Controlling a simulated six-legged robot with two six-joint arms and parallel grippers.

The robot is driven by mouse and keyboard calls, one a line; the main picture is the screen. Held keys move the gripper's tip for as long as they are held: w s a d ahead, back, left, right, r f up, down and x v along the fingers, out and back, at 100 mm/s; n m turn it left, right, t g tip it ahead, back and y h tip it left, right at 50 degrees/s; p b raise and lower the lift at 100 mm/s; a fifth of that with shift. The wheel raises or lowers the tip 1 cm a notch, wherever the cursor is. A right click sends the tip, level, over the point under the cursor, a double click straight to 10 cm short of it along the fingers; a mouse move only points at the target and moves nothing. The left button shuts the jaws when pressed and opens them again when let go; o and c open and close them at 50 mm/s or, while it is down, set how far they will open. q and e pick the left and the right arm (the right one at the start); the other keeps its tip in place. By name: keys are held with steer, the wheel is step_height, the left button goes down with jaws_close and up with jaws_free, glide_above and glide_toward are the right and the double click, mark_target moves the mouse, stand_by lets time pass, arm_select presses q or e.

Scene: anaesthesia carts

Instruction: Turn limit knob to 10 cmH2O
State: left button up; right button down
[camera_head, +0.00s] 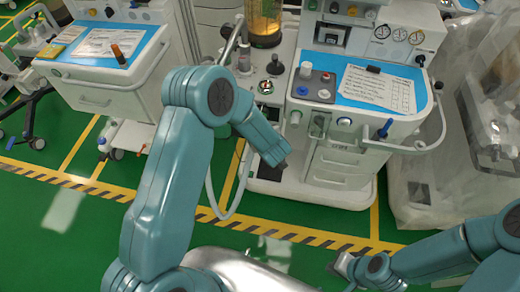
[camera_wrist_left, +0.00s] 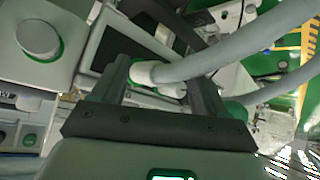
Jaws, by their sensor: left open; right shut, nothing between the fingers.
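The anaesthesia cart (camera_head: 380,135) stands right of centre in the head view. A black knob (camera_head: 275,67) and a small round dial (camera_head: 266,87) sit on its left part. Pale round knobs (camera_head: 344,122) sit on its front edge. I cannot read a scale or tell which is the limit knob. My left gripper (camera_head: 281,162) points down in front of the cart. In the left wrist view its fingers (camera_wrist_left: 163,75) are apart, with a pale hose end visible between them. A grey round knob (camera_wrist_left: 38,38) with a green edge is left of them. My right gripper (camera_head: 343,264) is shut and empty, low above the floor.
A second cart (camera_head: 105,85) stands at the left. A plastic-covered machine (camera_head: 410,170) stands at the right. Green floor (camera_head: 60,220) with striped tape is free in front.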

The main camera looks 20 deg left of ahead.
arm_select(q)
steer(key=shift+s+d+f+m+h, duration=0.3)
steer(key=shift+s+f+m+h, duration=0.25)
steer(key=shift+f, duration=0.3)
steer(key=shift+s+d+f+m+h, duration=0.25)
steer(key=shift+s+f+m+h, duration=0.15)
steer(key=shift+s+f, duration=0.35)
steer(key=shift+w+f, duration=0.1)
steer(key=shift+w, duration=0.1)
steer(key=s+f+m+g+h, duration=0.25)
steer(key=s+f, duration=0.25)
steer(key=s, duration=0.4)
steer(key=s+d+m+g+h, duration=0.2)
steer(key=s+d, duration=0.3)
steer(key=s, duration=0.3)
steer(key=s+d+f+m+g+h, duration=0.1)
steer(key=s+d+g+h, duration=0.1)
steer(key=s+d, duration=0.3)
steer(key=s+h, duration=0.1)
steer(key=s, duration=0.2)
steer(key=shift+s+m+g+h, duration=0.3)
steer(key=shift+s+m+g, duration=0.05)
steer(key=shift+s+m, duration=0.05)
